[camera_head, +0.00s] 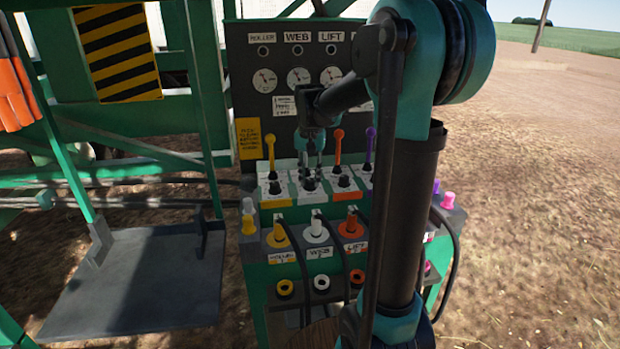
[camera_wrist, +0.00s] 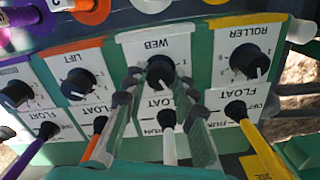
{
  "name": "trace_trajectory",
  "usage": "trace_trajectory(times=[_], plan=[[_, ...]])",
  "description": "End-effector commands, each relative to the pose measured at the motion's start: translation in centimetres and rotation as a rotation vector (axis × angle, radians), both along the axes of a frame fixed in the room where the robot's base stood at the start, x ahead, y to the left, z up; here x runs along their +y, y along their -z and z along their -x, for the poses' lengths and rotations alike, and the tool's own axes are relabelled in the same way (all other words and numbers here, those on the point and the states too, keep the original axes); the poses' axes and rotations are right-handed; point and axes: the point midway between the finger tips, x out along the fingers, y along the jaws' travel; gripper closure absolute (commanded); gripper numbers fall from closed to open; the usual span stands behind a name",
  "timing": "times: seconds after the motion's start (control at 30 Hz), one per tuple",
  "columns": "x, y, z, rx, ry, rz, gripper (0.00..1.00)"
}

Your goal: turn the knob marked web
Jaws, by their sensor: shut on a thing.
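The knob marked WEB (camera_wrist: 160,71) is black with a pale pointer line, on a white label plate in the upper middle of the wrist view. My gripper (camera_wrist: 159,82) has one finger on each side of this knob, with the fingertips shut on it. In the head view my gripper (camera_head: 310,180) reaches down to the middle plate of the sloped panel, and its fingers largely hide the web knob there.
The ROLLER knob (camera_wrist: 250,62) and LIFT knob (camera_wrist: 82,85) flank the web knob closely. A white lever (camera_wrist: 169,145) stands between my fingers; a yellow lever (camera_head: 270,150) and an orange lever (camera_head: 338,147) stand nearby. A gauge board (camera_head: 250,100) rises behind.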

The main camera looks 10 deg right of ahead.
Motion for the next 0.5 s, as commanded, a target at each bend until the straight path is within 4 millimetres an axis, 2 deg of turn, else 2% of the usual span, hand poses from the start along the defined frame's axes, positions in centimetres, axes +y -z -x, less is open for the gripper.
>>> trace_trajectory(times=[0.5], plan=[[0.00, -0.02, -0.01, 0.000, -0.384, 0.000, 1.00]])
